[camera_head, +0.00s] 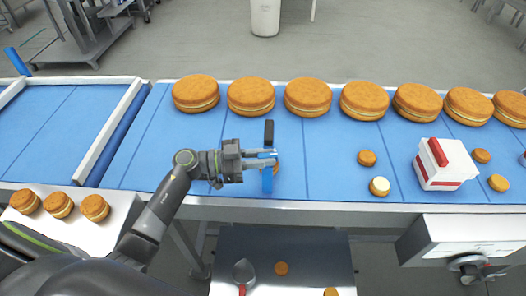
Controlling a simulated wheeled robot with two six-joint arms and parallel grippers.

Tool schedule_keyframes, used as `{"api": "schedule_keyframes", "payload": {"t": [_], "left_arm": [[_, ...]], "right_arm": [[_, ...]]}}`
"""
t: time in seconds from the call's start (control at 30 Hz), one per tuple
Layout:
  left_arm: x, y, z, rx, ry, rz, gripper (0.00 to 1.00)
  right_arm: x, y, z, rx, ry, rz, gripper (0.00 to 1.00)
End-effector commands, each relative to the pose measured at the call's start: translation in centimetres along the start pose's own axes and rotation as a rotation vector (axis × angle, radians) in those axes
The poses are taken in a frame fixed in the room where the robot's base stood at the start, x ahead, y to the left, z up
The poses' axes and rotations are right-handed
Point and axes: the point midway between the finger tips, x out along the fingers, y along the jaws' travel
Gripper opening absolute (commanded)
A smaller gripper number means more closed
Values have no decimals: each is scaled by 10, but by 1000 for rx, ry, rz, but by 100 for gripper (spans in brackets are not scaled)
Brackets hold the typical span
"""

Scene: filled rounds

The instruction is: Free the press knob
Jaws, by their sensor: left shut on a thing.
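My left gripper (268,160) reaches in over the blue belt and is shut on a slim tool with a black upper part (269,132) and a blue lower part (267,182). A small orange-brown bit (277,169) shows just right of the tool; I cannot tell whether it touches it. A dark round knob (467,263) sits under the front of a white and grey housing (455,229) at the lower right, with a small reddish part beside it. Its details are too small to tell. My right gripper is not in view.
Several large filled rounds (308,97) line the belt's far side. Small rounds sit on a white tray (60,228) at left. A scoop (243,272) lies on the dark lower shelf (310,245).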

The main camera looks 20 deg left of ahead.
Motion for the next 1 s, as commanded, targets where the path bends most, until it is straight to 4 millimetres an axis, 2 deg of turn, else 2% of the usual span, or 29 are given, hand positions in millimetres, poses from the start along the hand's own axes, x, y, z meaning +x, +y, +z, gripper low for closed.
{"api": "schedule_keyframes", "payload": {"t": [0.03, 0.2, 0.5, 0.7, 1.0], "left_arm": [[0, 2, -6, -6, -1, -27, 0], [0, 3, -8, -8, -3, -144, 0], [1, 7, -5, -8, -2, -390, 0], [3, 9, 0, -6, -2, -580, 0], [4, 10, 2, -4, -1, -831, 0]], "right_arm": [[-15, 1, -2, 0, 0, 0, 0], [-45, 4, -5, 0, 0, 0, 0], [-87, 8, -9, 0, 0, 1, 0], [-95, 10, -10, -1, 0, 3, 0], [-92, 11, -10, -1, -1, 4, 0]]}}
